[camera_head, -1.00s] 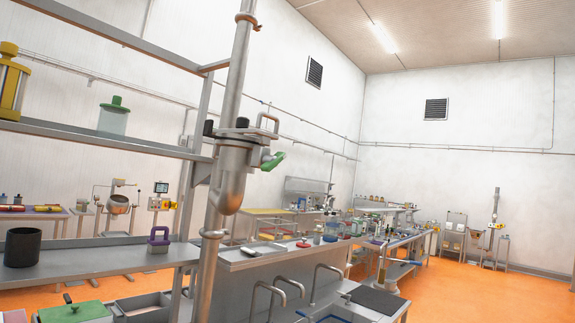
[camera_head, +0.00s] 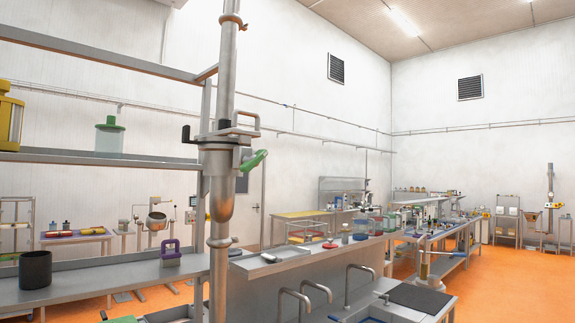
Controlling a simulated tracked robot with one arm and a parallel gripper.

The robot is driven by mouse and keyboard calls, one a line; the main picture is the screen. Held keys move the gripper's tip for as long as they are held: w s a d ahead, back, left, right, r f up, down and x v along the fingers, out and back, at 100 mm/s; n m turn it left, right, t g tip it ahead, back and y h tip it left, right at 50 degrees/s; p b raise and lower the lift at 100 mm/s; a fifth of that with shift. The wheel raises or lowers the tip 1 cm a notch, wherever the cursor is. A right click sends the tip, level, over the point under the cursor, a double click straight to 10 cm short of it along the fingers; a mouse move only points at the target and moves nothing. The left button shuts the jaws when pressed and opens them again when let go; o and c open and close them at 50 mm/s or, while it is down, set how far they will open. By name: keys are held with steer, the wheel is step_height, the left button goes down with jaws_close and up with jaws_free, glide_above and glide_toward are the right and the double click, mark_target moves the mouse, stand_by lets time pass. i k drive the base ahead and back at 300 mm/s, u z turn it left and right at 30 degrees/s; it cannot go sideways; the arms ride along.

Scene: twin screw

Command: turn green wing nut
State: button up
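The green wing nut (camera_head: 253,160) sits on the right side of a metal clamp housing (camera_head: 222,137) on a vertical steel pipe (camera_head: 227,75), left of the picture's middle. It is tilted, with its upper end toward the right. A looped metal handle (camera_head: 247,119) stands just above it. A rounded metal cup (camera_head: 222,185) hangs below the housing. My gripper does not show in this view, so its opening and its place relative to the wing nut cannot be seen.
Steel shelves (camera_head: 100,153) with a green-lidded jar (camera_head: 109,136) stand left of the pipe. A counter below holds a black cup (camera_head: 35,269) and a purple block (camera_head: 171,252). A sink bench with curved taps (camera_head: 318,289) is at lower right. Orange floor (camera_head: 510,285) is open at right.

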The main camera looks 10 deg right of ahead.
mark_target(249, 162)
steer(key=z, duration=0.1)
steer(key=i, duration=1)
steer(key=u, duration=0.1)
